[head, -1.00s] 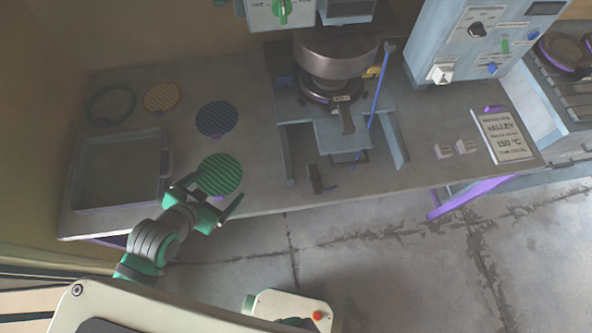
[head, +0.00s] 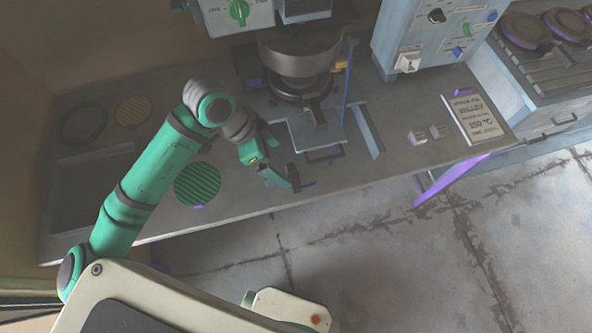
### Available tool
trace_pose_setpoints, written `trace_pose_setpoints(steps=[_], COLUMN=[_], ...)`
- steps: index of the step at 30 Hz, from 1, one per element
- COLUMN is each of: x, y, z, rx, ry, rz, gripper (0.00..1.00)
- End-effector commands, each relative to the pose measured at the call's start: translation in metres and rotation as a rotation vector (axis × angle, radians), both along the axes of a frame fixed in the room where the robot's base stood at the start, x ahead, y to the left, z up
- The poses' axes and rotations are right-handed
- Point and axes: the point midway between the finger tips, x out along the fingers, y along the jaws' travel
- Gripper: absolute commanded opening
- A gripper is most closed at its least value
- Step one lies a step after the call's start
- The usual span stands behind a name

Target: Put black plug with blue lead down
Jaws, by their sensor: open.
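The black plug (head: 293,178) is near the front edge of the bench, below the press. A short piece of blue lead (head: 308,184) shows at its right. More blue lead (head: 346,85) runs up beside the press on the right. My gripper (head: 277,160) is open just left of the plug, with its fingers spread towards it. I cannot tell whether a fingertip touches the plug. My arm hides part of the bench and the blue ribbed disc.
A green ribbed disc (head: 198,184) lies left of my gripper. An orange disc (head: 134,111), a dark ring (head: 83,124) and a grey tray (head: 75,212) are further left. The press (head: 300,55) stands behind. Two small light blocks (head: 418,138) and a sign (head: 477,118) lie right.

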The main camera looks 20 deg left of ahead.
Motion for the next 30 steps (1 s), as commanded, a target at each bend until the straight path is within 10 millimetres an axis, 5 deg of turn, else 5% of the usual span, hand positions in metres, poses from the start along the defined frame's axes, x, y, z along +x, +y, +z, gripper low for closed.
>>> trace_pose_setpoints(steps=[22,30], x=[0.009,0.011], y=[-0.034,-0.037], z=[-0.078,-0.086], rx=[-0.003,-0.001], ry=[0.001,0.0], rz=[0.004,0.003], gripper=[0.91,0.91])
